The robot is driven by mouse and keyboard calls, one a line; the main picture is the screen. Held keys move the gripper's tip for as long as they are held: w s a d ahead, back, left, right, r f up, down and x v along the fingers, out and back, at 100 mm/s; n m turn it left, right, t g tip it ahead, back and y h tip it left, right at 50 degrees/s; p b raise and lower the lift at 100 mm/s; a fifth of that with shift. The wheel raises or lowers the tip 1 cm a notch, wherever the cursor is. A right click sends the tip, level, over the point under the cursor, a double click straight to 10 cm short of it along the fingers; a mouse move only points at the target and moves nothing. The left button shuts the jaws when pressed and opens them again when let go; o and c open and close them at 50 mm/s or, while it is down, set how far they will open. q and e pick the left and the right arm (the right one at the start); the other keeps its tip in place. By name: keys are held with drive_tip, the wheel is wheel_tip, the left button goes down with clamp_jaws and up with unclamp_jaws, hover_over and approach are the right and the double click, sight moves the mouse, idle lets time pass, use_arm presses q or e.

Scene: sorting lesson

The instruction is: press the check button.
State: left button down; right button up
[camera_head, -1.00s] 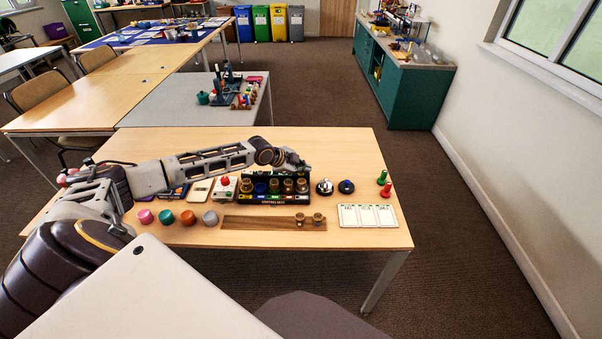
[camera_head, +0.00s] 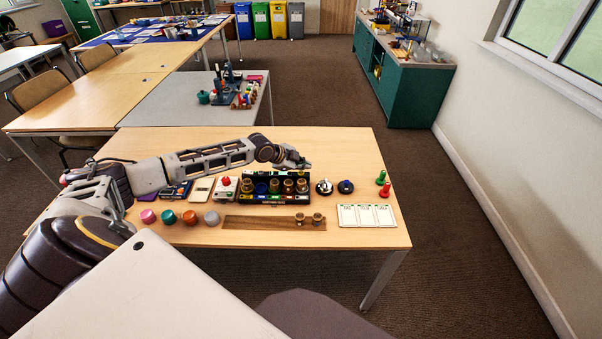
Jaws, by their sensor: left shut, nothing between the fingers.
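A white box with a red dome button (camera_head: 226,183) stands on the near table, left of the dark sorting rack; it looks like the check button. My left arm reaches in from the left over the table. My left gripper (camera_head: 304,165) is shut and empty, above the back edge of the rack. It is to the right of the red button and apart from it. My right gripper is not in view.
The sorting rack (camera_head: 275,200) holds several brass-coloured cylinders. In front lie a wooden strip (camera_head: 260,222) and several coloured knobs (camera_head: 190,217). A silver bell-like piece (camera_head: 324,187), a blue-topped piece (camera_head: 346,187) and a white card (camera_head: 367,215) are at right. The table's back right is clear.

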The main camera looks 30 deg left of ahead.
sight(303, 174)
use_arm(q)
drive_tip(key=shift+r, duration=0.15)
drive_tip(key=shift+r+p, duration=2.25)
drive_tip(key=shift+r, duration=0.2)
drive_tip(key=shift+f, duration=0.1)
